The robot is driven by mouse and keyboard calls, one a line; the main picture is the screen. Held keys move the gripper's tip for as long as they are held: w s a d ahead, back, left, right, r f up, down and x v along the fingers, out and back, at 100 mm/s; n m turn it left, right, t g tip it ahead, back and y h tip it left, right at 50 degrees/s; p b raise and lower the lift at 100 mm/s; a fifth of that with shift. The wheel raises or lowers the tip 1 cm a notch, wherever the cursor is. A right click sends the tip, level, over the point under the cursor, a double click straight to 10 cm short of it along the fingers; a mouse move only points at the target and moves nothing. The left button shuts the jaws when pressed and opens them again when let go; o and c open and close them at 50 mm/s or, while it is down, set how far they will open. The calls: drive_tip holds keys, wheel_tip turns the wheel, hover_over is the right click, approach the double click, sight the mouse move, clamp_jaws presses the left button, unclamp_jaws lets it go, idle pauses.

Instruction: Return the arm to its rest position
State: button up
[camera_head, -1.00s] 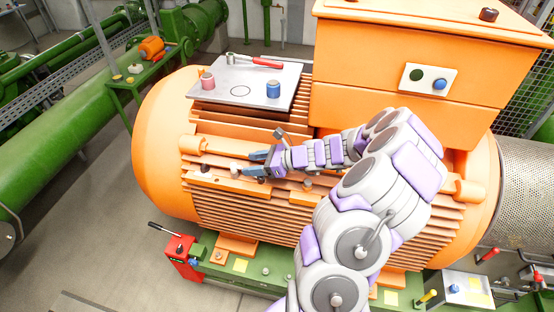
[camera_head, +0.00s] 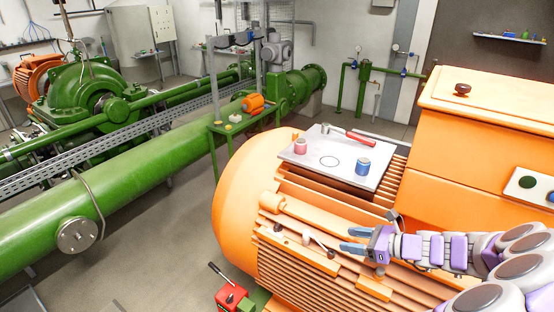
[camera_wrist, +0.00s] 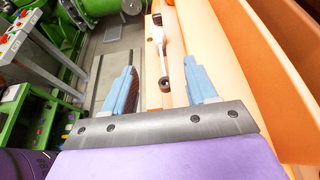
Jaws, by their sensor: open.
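My gripper (camera_head: 351,240) is at the lower right in the head view, with its two blue fingers spread and nothing between them. My grey and purple arm reaches in from the right edge, over the ribbed side of the orange motor housing (camera_head: 240,205). A small white lever with dark ends (camera_head: 318,241) lies on the housing, just left of the fingertips and apart from them. In the wrist view, the open gripper (camera_wrist: 160,72) points towards this white lever (camera_wrist: 160,45), which shows beyond the gap between the fingers.
A grey plate (camera_head: 312,172) on the housing holds a pink spool (camera_head: 300,146), a blue spool (camera_head: 362,167) and a red-handled tool (camera_head: 352,136). The tall orange box (camera_head: 480,125) rises behind my arm. A red box (camera_head: 230,297) stands low at front.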

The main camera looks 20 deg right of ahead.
drive_tip(key=s+a+n+g+b, duration=0.4)
drive_tip(key=a+n, duration=0.3)
drive_tip(key=a, duration=0.5)
drive_tip(key=s+a+n+g+b, duration=0.2)
drive_tip(key=s+a+n+g, duration=0.25)
drive_tip(key=a+n, duration=0.6)
drive_tip(key=s+a+f+n+g+h+b, duration=0.1)
drive_tip(key=s+a+n+g+h+b, duration=0.15)
drive_tip(key=s+a, duration=0.4)
drive_tip(key=s+d+f+n+h+b, duration=0.2)
drive_tip(key=s+n+h, duration=0.1)
drive_tip(key=s, duration=0.3)
drive_tip(key=s+d+f+n+g+h+b, duration=0.1)
drive_tip(key=s+n+h+b, duration=0.1)
drive_tip(key=s+n, duration=0.3)
drive_tip(key=shift+s+d+f+g+h, duration=0.35)
drive_tip(key=shift+s+d+h, duration=0.1)
drive_tip(key=shift+s, duration=0.65)
drive_tip(key=shift+c, duration=0.2)
